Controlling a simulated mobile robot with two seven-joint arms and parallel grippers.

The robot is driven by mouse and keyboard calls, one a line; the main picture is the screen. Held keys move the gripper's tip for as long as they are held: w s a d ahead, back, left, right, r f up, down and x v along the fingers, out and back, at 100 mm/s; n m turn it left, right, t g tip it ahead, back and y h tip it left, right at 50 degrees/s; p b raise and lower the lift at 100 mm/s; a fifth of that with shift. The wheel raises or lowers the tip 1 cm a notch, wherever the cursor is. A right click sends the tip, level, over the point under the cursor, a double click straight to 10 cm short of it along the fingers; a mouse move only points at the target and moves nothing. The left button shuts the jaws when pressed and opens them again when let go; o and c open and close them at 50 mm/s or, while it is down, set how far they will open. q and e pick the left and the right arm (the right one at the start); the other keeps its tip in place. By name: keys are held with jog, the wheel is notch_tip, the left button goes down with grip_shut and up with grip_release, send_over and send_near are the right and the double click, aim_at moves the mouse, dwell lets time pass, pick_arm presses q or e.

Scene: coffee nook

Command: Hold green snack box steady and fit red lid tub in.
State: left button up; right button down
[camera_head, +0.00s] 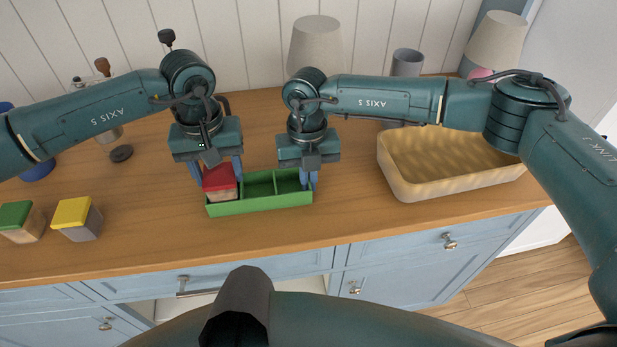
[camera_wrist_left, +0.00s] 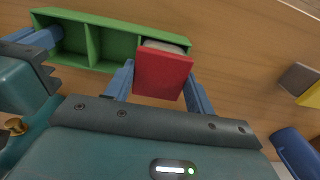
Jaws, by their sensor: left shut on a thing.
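The green snack box (camera_head: 262,204) lies on the counter, with open empty compartments in its middle and right. My left gripper (camera_head: 217,174) is shut on the red lid tub (camera_head: 221,184), one finger on each side. The tub is upright at the box's left end compartment, its pale body partly showing above the front wall. The left wrist view shows the red lid (camera_wrist_left: 162,74) over that end of the green box (camera_wrist_left: 112,22); how deep the tub sits is hidden. My right gripper (camera_head: 308,181) has its fingers close together on the box's right end wall.
A green-lidded tub (camera_head: 20,221) and a yellow-lidded tub (camera_head: 77,219) stand on the counter at left. A large wicker basket (camera_head: 402,188) is at right. A lamp (camera_head: 315,45) and a grey canister (camera_head: 407,62) stand behind. The counter's front edge is close to the box.

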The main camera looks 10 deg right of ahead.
pick_arm(q)
jog(key=shift+f, duration=0.7)
jog(key=o, duration=1.1)
notch_tip(320, 180, up, 12)
pick_arm(e)
jog(key=c, duration=1.6)
grip_release()
jog(key=shift+o, duration=0.2)
